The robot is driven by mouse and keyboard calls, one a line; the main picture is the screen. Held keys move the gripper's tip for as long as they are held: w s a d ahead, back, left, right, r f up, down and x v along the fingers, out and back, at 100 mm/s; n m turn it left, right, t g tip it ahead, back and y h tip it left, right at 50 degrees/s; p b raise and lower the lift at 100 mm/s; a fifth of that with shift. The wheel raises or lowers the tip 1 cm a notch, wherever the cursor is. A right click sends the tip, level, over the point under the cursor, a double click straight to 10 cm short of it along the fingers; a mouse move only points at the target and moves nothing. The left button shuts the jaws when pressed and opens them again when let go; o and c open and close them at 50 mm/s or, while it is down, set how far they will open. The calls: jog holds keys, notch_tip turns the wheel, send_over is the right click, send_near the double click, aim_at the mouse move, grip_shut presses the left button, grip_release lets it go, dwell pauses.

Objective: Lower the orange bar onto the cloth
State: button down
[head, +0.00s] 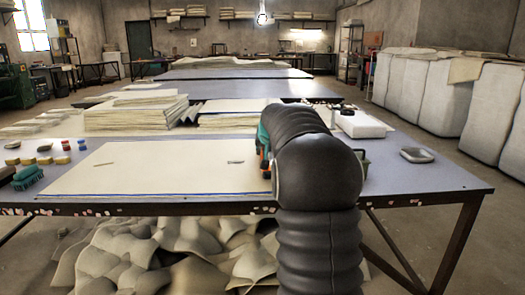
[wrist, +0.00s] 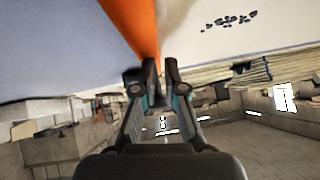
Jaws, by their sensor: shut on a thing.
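The cream cloth (head: 150,170) lies flat on the grey-blue table, with a blue line along its front edge. In the wrist view, the orange bar (wrist: 140,25) runs from the top edge down to my gripper's fingertips (wrist: 153,76). My gripper is shut on the bar's near end. In the head view my dark arm hides most of the gripper and bar; only a sliver of orange (head: 264,165) shows at the cloth's right side. I cannot tell whether the bar touches the cloth.
A green brush (head: 28,177) and several small coloured pots (head: 66,145) sit on the table's left. Stacked cloths (head: 135,111) stand behind. The table (head: 420,185) is bare at front right.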

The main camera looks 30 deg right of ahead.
jog(key=shift+a+f, duration=0.2)
jog(key=shift+f, duration=0.3)
jog(key=v, duration=1.2)
jog(key=shift+d+r, duration=0.2)
jog(key=shift+r, duration=0.25)
